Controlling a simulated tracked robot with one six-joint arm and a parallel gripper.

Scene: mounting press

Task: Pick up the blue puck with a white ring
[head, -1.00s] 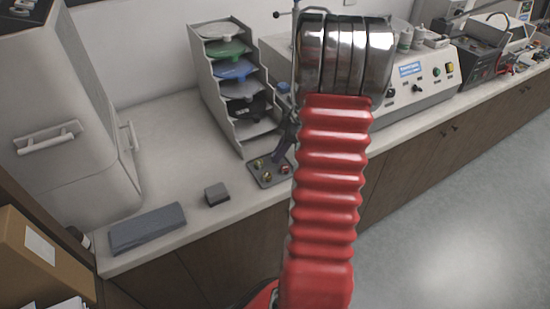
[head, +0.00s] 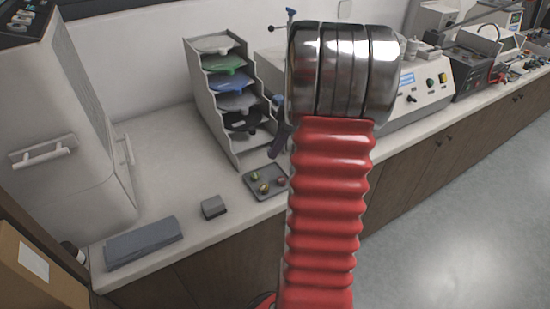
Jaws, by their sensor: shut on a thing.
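The small grey tray (head: 249,184) lies on the counter near its front edge. Several small pucks with green, yellow and red colours (head: 264,188) sit in it; no blue one with a white ring can be made out there. My gripper (head: 277,146) shows only as a dark finger left of my arm, above the back of the tray and clear of it. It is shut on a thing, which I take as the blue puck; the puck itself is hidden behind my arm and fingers.
A stepped rack (head: 197,85) with coloured plates stands behind the tray. A press machine (head: 420,92) stands to the right. A white cabinet (head: 60,130) fills the left side.

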